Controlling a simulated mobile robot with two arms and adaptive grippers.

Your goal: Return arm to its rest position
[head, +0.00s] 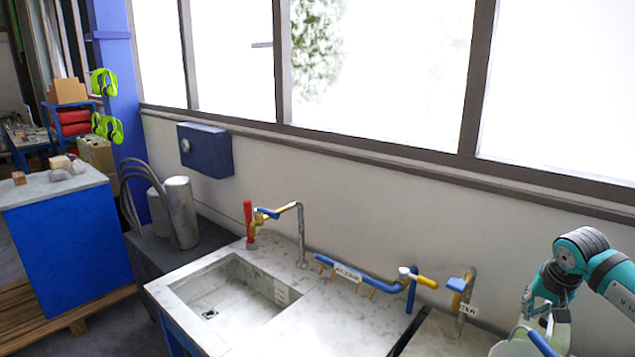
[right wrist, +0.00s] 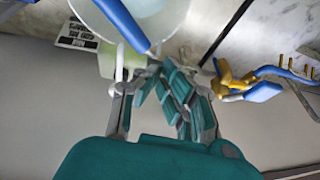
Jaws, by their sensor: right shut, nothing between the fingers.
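My right arm comes in from the right edge of the head view. Its teal and grey gripper (head: 543,312) points down at the lower right, close to a pale, translucent vessel (head: 512,347) with a blue bar across it. The right wrist view shows the gripper's fingers (right wrist: 150,75) shut and empty. There the vessel (right wrist: 165,20) with its blue bar is just beyond the fingertips; I cannot tell whether they touch. The head view cuts off the vessel's lower part. My left gripper is not in view.
A marble counter with a sink (head: 225,290) stands against the wall. A blue pipe rack (head: 360,275) and a yellow-and-blue tap (head: 458,285) are left of the gripper; a tap (right wrist: 235,85) also shows in the wrist view. Windows are above.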

